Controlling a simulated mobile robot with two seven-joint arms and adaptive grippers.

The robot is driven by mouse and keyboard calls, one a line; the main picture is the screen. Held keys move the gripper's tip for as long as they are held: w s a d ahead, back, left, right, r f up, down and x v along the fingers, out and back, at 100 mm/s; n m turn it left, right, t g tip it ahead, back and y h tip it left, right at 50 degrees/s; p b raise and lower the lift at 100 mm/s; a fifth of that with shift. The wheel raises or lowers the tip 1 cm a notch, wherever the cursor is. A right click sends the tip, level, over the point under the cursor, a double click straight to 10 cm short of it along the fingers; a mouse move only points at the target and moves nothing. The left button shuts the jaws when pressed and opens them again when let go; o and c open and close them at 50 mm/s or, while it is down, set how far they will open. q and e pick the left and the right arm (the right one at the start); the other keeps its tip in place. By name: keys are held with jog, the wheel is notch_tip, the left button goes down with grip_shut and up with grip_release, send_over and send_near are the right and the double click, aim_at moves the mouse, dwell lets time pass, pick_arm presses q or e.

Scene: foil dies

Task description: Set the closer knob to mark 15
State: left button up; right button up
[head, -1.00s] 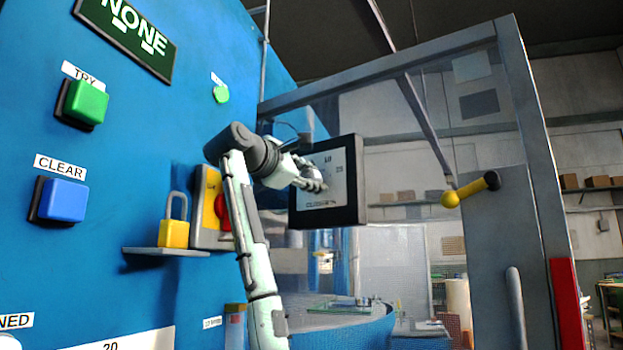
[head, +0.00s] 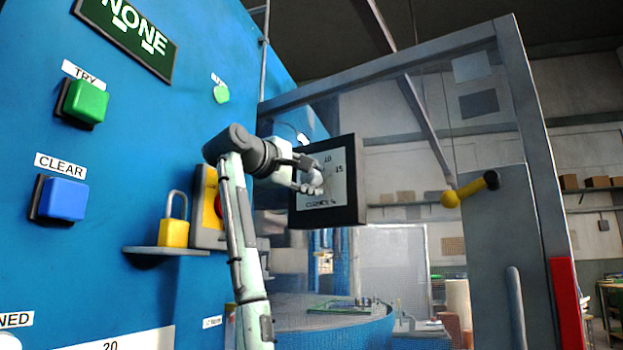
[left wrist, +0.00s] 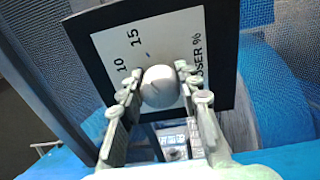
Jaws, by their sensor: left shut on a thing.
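The closer knob (head: 315,177) is a round pale knob on a white dial plate with a black frame (head: 347,215). The plate carries the marks 10 and 15 and a "CLOSER %" label. My left gripper (head: 308,180) is at the knob, with its fingers around it. In the left wrist view the knob (left wrist: 160,88) sits between the two fingers of my left gripper (left wrist: 158,95), which is shut on it. A small dark tick shows on the plate between the knob and the 15. I cannot make out the knob's pointer. My right gripper is not in view.
The blue panel at left holds a green TRY button (head: 85,102), a blue CLEAR button (head: 63,199) and a yellow padlock (head: 174,232) on a small shelf (head: 150,251). A grey-framed clear guard with a yellow-knobbed lever (head: 470,190) stands at right.

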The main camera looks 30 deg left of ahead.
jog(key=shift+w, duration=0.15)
pick_arm(q)
jog(key=o, duration=1.2)
jog(key=shift+s, duration=0.1)
jog(key=s, duration=1.1)
jog(key=shift+s+a+f, duration=0.15)
jog(key=shift+s+a, duration=0.1)
jog(key=shift+s, duration=0.15)
